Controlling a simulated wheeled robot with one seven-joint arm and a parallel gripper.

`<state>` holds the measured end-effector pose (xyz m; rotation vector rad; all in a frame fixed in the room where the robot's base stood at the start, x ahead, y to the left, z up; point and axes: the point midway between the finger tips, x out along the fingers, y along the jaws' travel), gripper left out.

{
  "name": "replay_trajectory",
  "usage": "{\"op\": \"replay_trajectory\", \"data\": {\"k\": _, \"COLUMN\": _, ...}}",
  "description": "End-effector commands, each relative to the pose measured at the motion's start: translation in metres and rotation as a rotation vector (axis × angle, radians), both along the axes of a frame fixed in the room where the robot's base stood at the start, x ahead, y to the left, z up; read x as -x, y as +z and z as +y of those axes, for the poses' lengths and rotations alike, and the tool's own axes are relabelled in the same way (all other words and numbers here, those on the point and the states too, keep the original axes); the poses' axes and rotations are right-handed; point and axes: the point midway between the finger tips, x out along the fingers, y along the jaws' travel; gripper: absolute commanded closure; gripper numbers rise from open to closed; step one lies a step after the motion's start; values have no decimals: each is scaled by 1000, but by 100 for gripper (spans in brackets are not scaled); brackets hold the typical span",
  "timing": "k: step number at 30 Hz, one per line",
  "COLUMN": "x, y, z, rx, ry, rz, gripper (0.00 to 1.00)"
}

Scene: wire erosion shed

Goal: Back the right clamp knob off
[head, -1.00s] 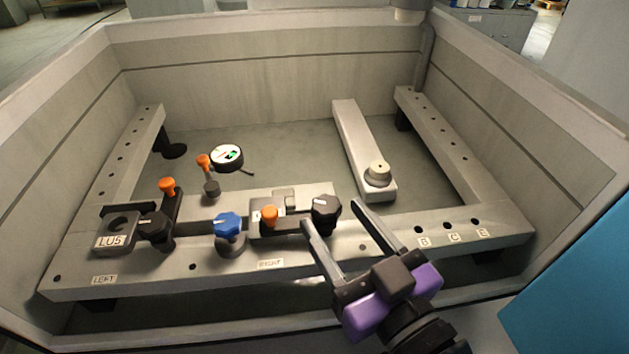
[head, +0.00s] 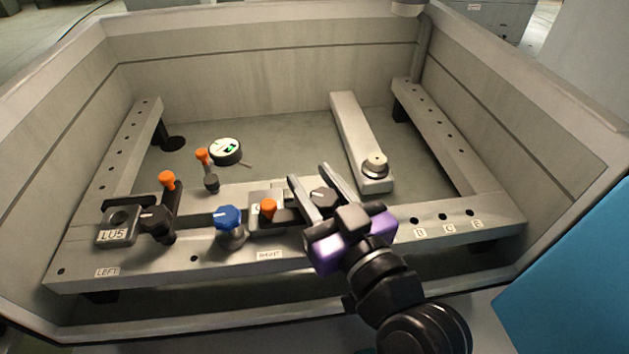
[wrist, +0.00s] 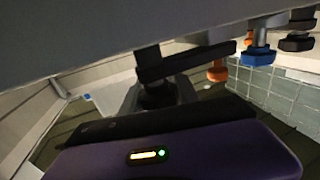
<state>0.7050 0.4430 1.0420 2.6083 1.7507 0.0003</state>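The right clamp knob (head: 323,196) is black and lobed, with a pale mark on top, and sits at the right end of the right clamp. My gripper (head: 308,174) reaches over it from the front right, one grey finger on each side of the knob in the head view. The fingers are spread and close to its sides; whether they touch it is unclear. The knob is partly hidden. In the wrist view a dark knob (wrist: 158,95) shows just beyond my gripper's body, with the black clamp arm (wrist: 185,63) beside it. The RIGHT label (head: 269,255) is on the front rail.
A blue knob (head: 229,219) and an orange-topped handle (head: 268,206) stand left of my gripper. The left clamp (head: 155,222) is farther left, beside the LU5 block (head: 115,228). A dial gauge (head: 225,151) lies behind. The rail (head: 440,240) right of my gripper has lettered holes.

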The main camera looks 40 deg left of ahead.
Motion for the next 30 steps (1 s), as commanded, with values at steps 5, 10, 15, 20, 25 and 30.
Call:
{"op": "replay_trajectory", "data": {"k": 5, "x": 0, "y": 0, "z": 0, "rx": 0, "ry": 0, "rz": 0, "gripper": 100}}
{"op": "replay_trajectory", "data": {"k": 10, "x": -1, "y": -3, "z": 0, "rx": -1, "ry": 19, "rz": 1, "gripper": 100}}
{"op": "replay_trajectory", "data": {"k": 15, "x": 0, "y": -6, "z": 1, "rx": -4, "ry": 105, "rz": 1, "gripper": 100}}
{"op": "replay_trajectory", "data": {"k": 20, "x": 3, "y": -6, "z": 1, "rx": -3, "ry": 216, "rz": 0, "gripper": 100}}
{"op": "replay_trajectory", "data": {"k": 25, "x": 7, "y": -5, "z": 2, "rx": -1, "ry": 329, "rz": 0, "gripper": 100}}
{"op": "replay_trajectory", "data": {"k": 30, "x": 10, "y": -2, "z": 2, "rx": 0, "ry": 389, "rz": 0, "gripper": 100}}
